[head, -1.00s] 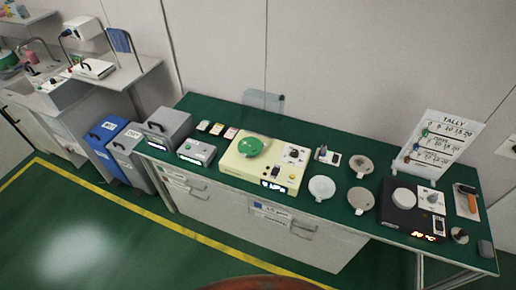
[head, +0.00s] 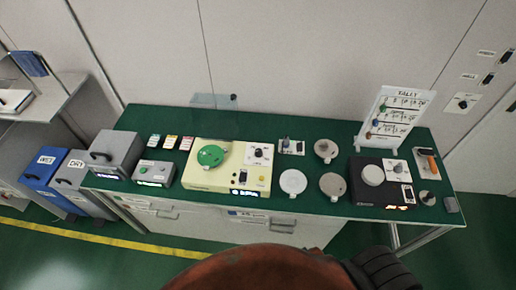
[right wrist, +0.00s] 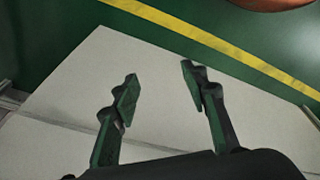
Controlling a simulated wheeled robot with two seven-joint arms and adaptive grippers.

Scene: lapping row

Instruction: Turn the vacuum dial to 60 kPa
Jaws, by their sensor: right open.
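Several dials are in the head view, and their labels are too small to read, so I cannot tell which is the vacuum dial. One is a dark dial on a white plate on the wall (head: 463,102) at the far right. Another is on the cream lapping machine (head: 258,152), right of its green disc. A third is on the black hotplate-like unit (head: 397,168). My right gripper (right wrist: 160,86) shows in the right wrist view, open and empty, with a pale panel and green floor beyond it. It is far from any dial seen. My left gripper is not in view.
The green bench (head: 232,125) carries a grey box (head: 117,150), a small grey unit (head: 153,174), round discs (head: 293,182) and a tally board (head: 390,118). Blue (head: 45,167) and grey bins stand at the left. Two wall switches (head: 488,78) are above the wall dial.

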